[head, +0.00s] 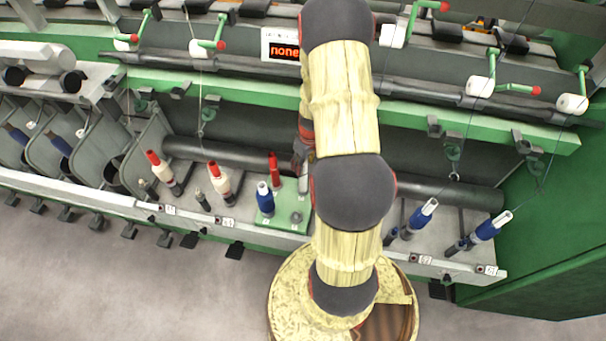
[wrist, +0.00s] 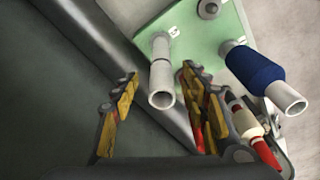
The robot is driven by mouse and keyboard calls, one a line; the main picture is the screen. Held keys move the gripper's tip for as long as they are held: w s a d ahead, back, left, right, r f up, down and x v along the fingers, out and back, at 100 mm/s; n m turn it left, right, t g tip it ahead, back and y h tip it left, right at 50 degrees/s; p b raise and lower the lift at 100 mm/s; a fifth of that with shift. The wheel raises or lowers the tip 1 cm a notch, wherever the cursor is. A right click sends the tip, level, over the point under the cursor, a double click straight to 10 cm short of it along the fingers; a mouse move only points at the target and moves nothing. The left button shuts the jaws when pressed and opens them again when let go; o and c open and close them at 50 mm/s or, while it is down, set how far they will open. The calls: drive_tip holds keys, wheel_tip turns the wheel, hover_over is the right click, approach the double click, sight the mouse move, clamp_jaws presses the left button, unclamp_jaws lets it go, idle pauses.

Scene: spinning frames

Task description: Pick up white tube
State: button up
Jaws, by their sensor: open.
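The white tube (wrist: 162,78) is bare and stands on a pale green plate (wrist: 200,52), its open end toward the wrist camera. In the head view a pale tube (head: 304,182) shows on the same plate (head: 283,218), just left of my arm. My gripper (wrist: 158,76) is open, with its yellow and grey fingers on either side of the tube in the wrist view. Gaps show between fingers and tube; I cannot tell the exact depth. In the head view my arm hides most of the gripper.
A blue-wound bobbin (wrist: 255,68) and a red tube (head: 273,168) stand on the plate close by. A white bobbin with a red tip (wrist: 247,124) shows behind the right finger. A long grey roller (wrist: 120,62) runs behind the plate. More bobbins (head: 420,220) line the rail.

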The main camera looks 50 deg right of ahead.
drive_tip(key=f, duration=0.2)
drive_tip(key=w+f, duration=0.1)
drive_tip(key=f, duration=0.2)
drive_tip(key=shift+w, duration=0.1)
drive_tip(key=c, duration=0.3)
drive_tip(key=c, duration=0.8)
clamp_jaws()
